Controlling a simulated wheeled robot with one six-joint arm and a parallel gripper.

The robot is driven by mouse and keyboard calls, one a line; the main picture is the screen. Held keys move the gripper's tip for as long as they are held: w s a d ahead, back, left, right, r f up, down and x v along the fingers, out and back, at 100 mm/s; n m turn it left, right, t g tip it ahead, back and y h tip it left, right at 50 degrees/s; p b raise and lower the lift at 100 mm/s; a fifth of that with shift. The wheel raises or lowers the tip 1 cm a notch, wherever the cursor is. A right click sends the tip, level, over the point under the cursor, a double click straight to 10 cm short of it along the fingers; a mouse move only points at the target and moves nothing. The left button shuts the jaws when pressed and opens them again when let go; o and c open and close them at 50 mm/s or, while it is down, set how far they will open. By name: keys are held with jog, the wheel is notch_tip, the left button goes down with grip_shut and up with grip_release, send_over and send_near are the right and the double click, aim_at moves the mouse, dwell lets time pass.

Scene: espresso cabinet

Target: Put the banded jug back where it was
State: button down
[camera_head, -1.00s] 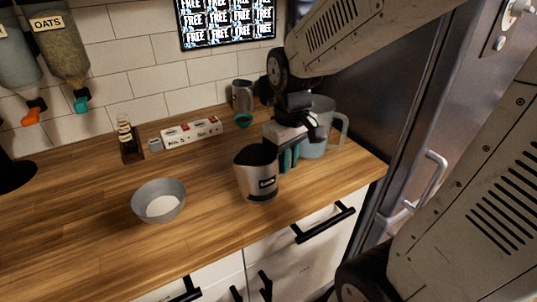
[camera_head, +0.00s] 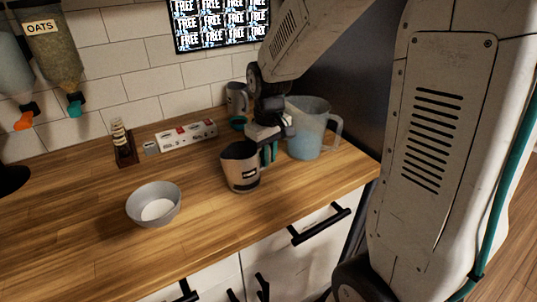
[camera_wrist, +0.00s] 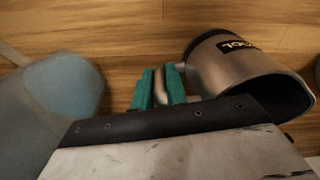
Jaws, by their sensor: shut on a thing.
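The banded jug (camera_head: 238,174) is a steel jug with a dark label band and a black inside. It stands at or just above the wooden counter, right of the bowl; I cannot tell whether its base touches. My gripper (camera_head: 270,152) is shut on its handle, at the jug's right side. In the wrist view the teal fingers (camera_wrist: 158,88) close around the handle, and the jug (camera_wrist: 235,70) fills the right side with its label showing. The jug looks slightly tilted in the head view.
Another steel jug (camera_head: 236,97) stands behind. The counter's front middle is clear.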

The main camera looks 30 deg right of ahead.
jog(key=shift+f, duration=0.15)
jog(key=c, duration=1.4)
grip_release()
notch_tip(320, 180, up, 12)
jog(key=shift+s+r, duration=0.1)
jog(key=s+a+m, duration=0.1)
jog(key=s+a, duration=0.1)
jog(key=s, duration=0.9)
jog(key=s+a+m+t, duration=0.1)
jog(key=s+a, duration=0.1)
jog(key=s, duration=0.9)
jog(key=shift+r, duration=0.25)
jog(key=shift+a, duration=0.1)
